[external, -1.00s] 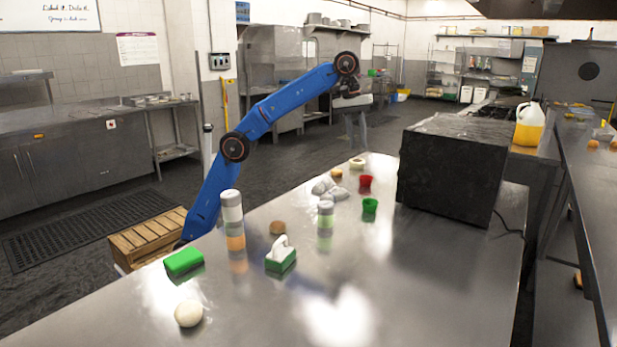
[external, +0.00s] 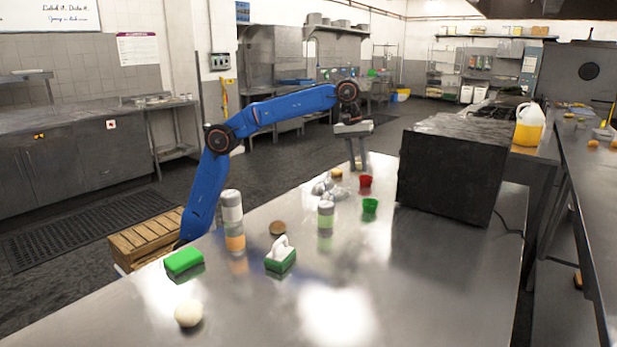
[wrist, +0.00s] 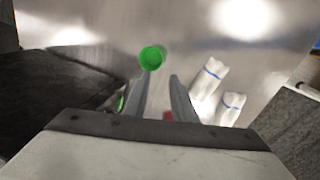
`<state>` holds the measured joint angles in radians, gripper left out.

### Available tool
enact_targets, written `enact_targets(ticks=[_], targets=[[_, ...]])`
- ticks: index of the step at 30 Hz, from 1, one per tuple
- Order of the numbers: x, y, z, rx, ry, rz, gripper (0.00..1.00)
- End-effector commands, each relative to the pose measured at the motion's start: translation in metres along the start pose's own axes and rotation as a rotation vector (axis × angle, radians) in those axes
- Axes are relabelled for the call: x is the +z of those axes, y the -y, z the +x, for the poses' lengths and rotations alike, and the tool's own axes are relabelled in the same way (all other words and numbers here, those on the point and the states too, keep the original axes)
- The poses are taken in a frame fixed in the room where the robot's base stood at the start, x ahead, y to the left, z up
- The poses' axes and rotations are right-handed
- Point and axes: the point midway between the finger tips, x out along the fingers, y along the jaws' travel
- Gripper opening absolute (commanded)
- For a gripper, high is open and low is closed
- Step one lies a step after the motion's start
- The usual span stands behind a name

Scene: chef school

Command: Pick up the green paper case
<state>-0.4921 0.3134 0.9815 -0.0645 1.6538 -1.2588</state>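The green paper case (external: 370,205) is a small open cup standing on the steel table, left of the black box. In the wrist view the green case (wrist: 152,57) shows its round opening just beyond the fingertips. My gripper (external: 358,168) points down at the far end of the table, behind the red paper case (external: 365,181). In the wrist view my gripper (wrist: 160,78) has its two fingers apart, with nothing held between them. Part of the red case (wrist: 167,116) shows low between the fingers; the rest is hidden.
The black box (external: 452,170) stands right of the cases. White rolls (wrist: 208,80) lie to the right in the wrist view. Two bottles (external: 232,208) (external: 326,214), a green sponge (external: 183,261), a white-topped green box (external: 281,258) and a white ball (external: 188,313) stand nearer. The front right table is clear.

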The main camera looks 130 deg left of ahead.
Motion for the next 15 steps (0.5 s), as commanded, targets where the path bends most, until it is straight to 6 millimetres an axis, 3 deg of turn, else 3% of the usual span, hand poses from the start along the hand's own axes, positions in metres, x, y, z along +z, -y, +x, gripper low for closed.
enact_targets(ticks=[9, 15], targets=[[0.000, 0.001, 0.055, -0.001, 0.000, 0.000, 0.24], [0.000, 0.001, 0.075, -0.001, 0.000, 0.000, 0.24]])
